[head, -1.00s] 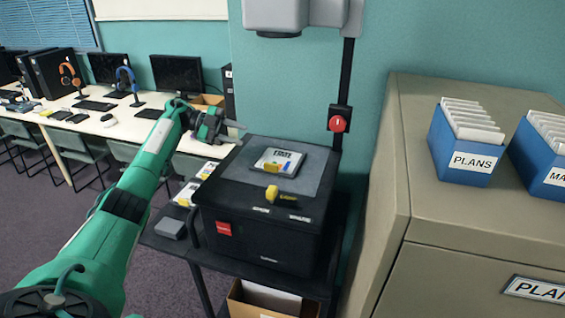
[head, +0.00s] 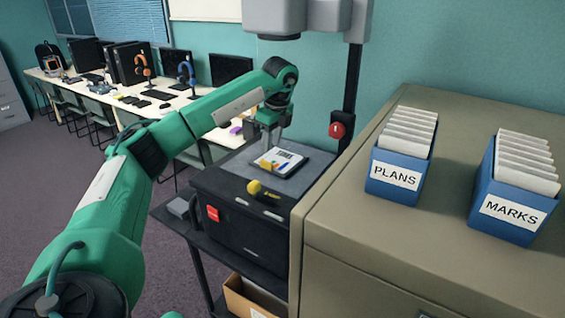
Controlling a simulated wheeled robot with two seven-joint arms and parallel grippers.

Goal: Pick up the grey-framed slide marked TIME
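A slide with a pale grey frame (head: 289,156) lies flat on the grey top of a black box-shaped machine (head: 245,219). It has dark lettering along its far side, too small to read surely, and yellow, red and blue marks. My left arm reaches across from the left and bends down. My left gripper (head: 269,140) points downward just behind and left of the slide, its fingers apart with nothing seen between them. Whether the fingertips touch the slide or the machine top cannot be told. My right gripper is not in view.
A yellow knob (head: 254,187) sits on the machine's front edge. A red button (head: 337,130) is on the black post behind. A cabinet at right carries blue boxes labelled PLANS (head: 396,177) and MARKS (head: 513,211). A grey device overhangs the machine at the top.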

